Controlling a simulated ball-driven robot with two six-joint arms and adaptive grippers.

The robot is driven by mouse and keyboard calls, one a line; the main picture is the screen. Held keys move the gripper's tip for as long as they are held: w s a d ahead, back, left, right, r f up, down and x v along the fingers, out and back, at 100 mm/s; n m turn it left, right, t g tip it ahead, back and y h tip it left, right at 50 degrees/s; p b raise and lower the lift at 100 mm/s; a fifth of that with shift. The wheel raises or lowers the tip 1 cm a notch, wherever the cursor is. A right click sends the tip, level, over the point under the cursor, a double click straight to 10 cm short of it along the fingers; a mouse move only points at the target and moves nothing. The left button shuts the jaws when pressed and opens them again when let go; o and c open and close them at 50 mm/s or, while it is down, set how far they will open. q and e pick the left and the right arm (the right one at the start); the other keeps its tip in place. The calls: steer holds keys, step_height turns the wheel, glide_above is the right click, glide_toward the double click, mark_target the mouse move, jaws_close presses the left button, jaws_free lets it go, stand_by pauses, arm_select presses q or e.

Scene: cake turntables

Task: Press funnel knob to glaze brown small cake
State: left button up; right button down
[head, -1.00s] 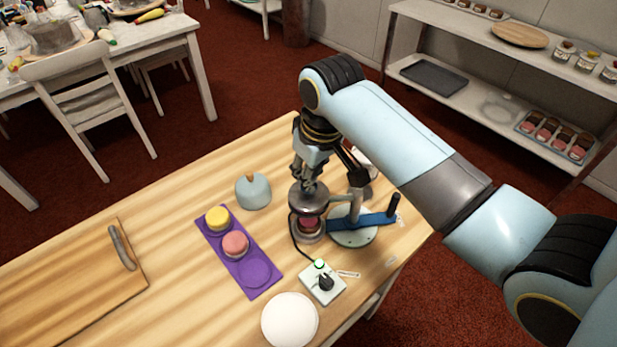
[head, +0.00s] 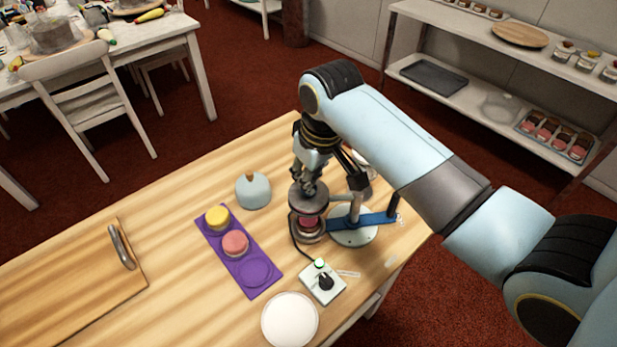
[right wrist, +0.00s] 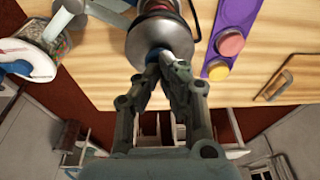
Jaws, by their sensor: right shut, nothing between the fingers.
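A grey metal funnel (head: 308,200) hangs from a stand with a round pale base (head: 352,236) and a blue bar (head: 368,221). My right gripper (head: 309,184) is shut and empty, pointing down at the top of the funnel. In the right wrist view its closed fingertips (right wrist: 162,58) meet at the blue funnel knob (right wrist: 156,53) and seem to touch it. A small reddish-brown cake (head: 309,222) is directly below the funnel, partly hidden by it. My left gripper is not in view.
A purple tray (head: 261,289) holds a yellow cake (head: 217,217) and a pink cake (head: 235,243); its front slot is empty. A switch box (head: 322,283) with a green light, a white disc (head: 290,321), a blue-grey dome (head: 253,191) and a cutting board (head: 70,290) are also on the table.

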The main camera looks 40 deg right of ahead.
stand_by(0.3)
steer(key=shift+w+p+v, duration=0.25)
steer(key=shift+p+v, duration=0.65)
steer(key=shift+v, duration=0.3)
steer(key=shift+w+v, duration=0.25)
steer(key=shift+v, duration=0.9)
steer(key=shift+w+v, duration=0.2)
steer(key=shift+v, duration=0.95)
steer(key=shift+r, duration=0.1)
